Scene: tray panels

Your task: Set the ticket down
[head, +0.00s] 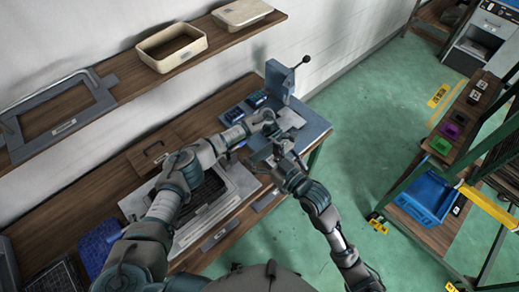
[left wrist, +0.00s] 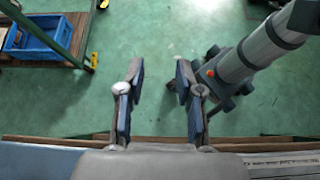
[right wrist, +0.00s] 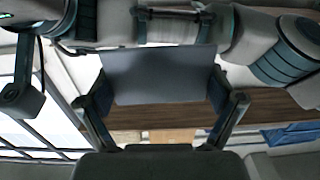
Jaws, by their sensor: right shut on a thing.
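The ticket, a flat plain grey-blue plate (right wrist: 160,75), spans the gap between my right gripper's fingers in the right wrist view. My right gripper (right wrist: 160,98) is shut on it at its two side edges. In the head view my right gripper (head: 280,150) is held near the right end of the bench; the ticket is too small to tell there. My left gripper (left wrist: 160,76) is open, with nothing between its fingers. In the head view my left gripper (head: 270,124) is just beyond the right one, close to it, in front of the grey-blue lever machine (head: 310,127).
The wooden bench (head: 165,122) carries a grey tray panel (head: 250,184) below my left arm. A shelf above holds a cream bin (head: 157,62) and a grey frame (head: 15,143). Green floor (head: 375,130) is open to the right, before a rack with a blue crate (head: 425,197).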

